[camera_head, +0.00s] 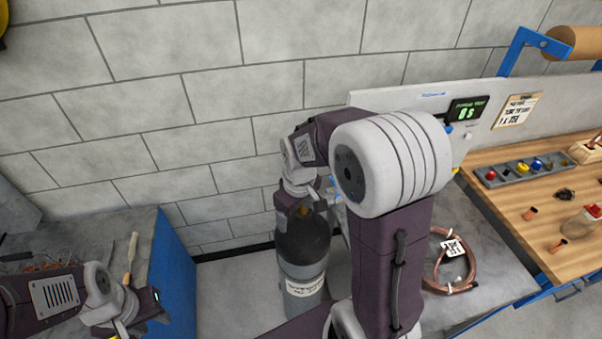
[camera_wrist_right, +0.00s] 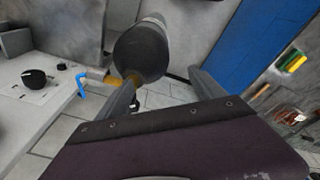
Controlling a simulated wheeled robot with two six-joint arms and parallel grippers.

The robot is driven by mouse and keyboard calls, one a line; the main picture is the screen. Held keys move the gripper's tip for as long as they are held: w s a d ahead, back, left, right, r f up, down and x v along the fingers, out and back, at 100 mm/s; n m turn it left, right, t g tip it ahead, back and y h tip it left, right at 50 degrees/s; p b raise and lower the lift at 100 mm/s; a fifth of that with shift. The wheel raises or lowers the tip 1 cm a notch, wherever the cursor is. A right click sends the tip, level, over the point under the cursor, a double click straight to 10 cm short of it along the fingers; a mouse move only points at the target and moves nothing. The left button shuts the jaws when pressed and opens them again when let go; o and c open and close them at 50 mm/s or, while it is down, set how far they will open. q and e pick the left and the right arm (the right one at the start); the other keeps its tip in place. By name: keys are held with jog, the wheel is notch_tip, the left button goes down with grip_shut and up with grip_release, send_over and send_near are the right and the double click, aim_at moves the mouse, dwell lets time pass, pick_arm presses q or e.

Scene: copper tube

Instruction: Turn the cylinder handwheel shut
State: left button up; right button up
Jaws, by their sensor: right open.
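The dark gas cylinder (camera_head: 302,245) with a white label stands upright on the floor, mid-picture in the head view. In the right wrist view its dark rounded body (camera_wrist_right: 140,52) lies beyond the fingers. A brass valve fitting (camera_wrist_right: 132,79) shows at its near end. I cannot make out the handwheel clearly. My right gripper (camera_wrist_right: 165,90) is open, its fingers spread near the valve, with no grip on it visible. In the head view my right arm partly hides the cylinder top. My left gripper (camera_head: 143,308) is low at the left, away from the cylinder; its jaws are unclear.
A bench (camera_head: 482,245) at the right holds a coiled copper tube (camera_head: 437,262) with a tag. The wooden worktop (camera_head: 520,205) beside it carries small parts. A blue-sided bench (camera_head: 172,270) stands at the left. The brick wall is close behind the cylinder.

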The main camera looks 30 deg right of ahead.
jog(key=w+d+r+n, duration=0.2)
jog(key=w+d+r+n+g, duration=0.1)
jog(key=w+d+r+n, duration=0.1)
jog(key=w+n, duration=0.1)
jog(key=w+d+r+n, duration=0.2)
jog(key=w+n, duration=0.1)
jog(key=shift+w+d+g, duration=0.25)
jog(key=shift+g, duration=0.15)
notch_tip(320, 180, down, 8)
jog(key=shift+f+p, duration=0.1)
jog(key=shift+p, duration=0.35)
jog(key=c, duration=1.4)
jog(key=shift+o, duration=0.2)
